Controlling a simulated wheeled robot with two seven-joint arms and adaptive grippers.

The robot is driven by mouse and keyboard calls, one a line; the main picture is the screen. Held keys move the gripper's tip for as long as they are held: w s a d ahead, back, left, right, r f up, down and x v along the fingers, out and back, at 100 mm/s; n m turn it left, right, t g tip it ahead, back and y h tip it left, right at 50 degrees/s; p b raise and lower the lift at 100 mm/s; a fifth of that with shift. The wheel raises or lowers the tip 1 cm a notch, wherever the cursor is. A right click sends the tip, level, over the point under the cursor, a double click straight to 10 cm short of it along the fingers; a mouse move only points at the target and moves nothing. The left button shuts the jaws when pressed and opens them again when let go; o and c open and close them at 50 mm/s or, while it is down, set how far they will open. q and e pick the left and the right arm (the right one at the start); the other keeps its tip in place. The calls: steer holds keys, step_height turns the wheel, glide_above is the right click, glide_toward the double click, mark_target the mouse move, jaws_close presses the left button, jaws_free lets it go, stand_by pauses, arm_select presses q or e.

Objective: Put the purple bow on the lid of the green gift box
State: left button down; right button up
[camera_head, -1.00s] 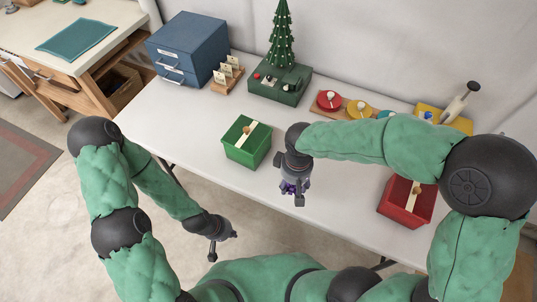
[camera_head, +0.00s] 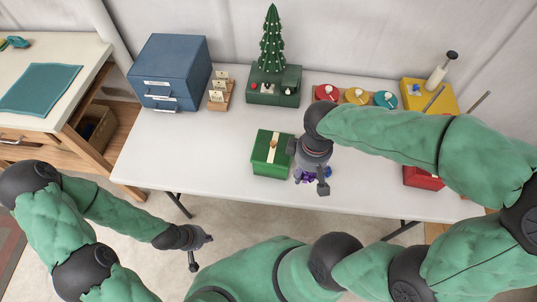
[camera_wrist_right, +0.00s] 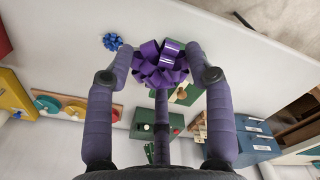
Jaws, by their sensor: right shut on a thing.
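The purple bow (camera_head: 307,177) is held in my right gripper (camera_head: 310,171), just right of the green gift box. In the right wrist view the box (camera_wrist_right: 187,93) is partly hidden behind the bow. My left gripper (camera_head: 202,252) hangs in front of the table, fingers apart and empty.
A red box (camera_head: 421,178) is partly hidden under my right arm. Behind stand a green tree (camera_head: 271,45), a blue drawer unit (camera_head: 170,70), red, yellow and teal spools (camera_head: 356,96) and a yellow box (camera_head: 425,92). A blue bow (camera_wrist_right: 112,41) lies on the table. The table left of the gift box is clear.

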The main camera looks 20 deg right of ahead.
steer(key=w+f+b, duration=0.3)
steer(key=w+f, duration=0.2)
steer(key=w, duration=0.4)
steer(key=b, duration=0.1)
glide_above(283, 159)
steer(key=f, duration=0.4)
steer(key=shift+s, duration=0.35)
steer(key=shift+w+f+b, duration=0.2)
steer(key=shift+f+b, duration=0.35)
steer(key=shift+f, duration=0.45)
steer(key=shift+w+f+b, duration=0.2)
steer(key=shift+f+b, duration=0.3)
steer(key=shift+f, duration=0.45)
steer(key=shift+f, duration=0.15)
steer(key=o, duration=0.7)
steer(key=shift+o, duration=0.2)
